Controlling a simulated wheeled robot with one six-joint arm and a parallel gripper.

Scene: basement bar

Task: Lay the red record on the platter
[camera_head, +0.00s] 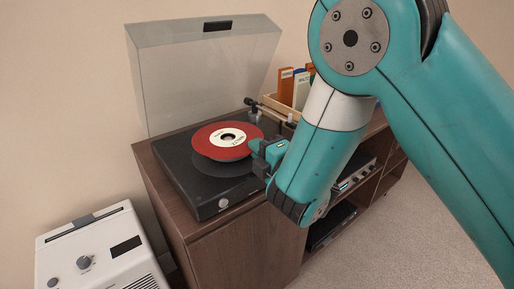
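The red record (204,142), with a white label, is over the turntable (191,192), roughly level. The dark platter (228,168) shows below the record's near edge, so the two look offset, with the record a little above it. My gripper (254,148) is at the record's right edge and appears shut on that edge; the fingertips are small and partly hidden. A dark spot shows in the middle of the label; I cannot tell whether it is the hole or the spindle.
The clear lid (178,85) stands open behind the turntable. The tonearm (254,104) is at the back right. A crate of records (287,90) stands behind my arm. The turntable sits on a wooden cabinet (245,250); a white appliance (100,255) stands at lower left.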

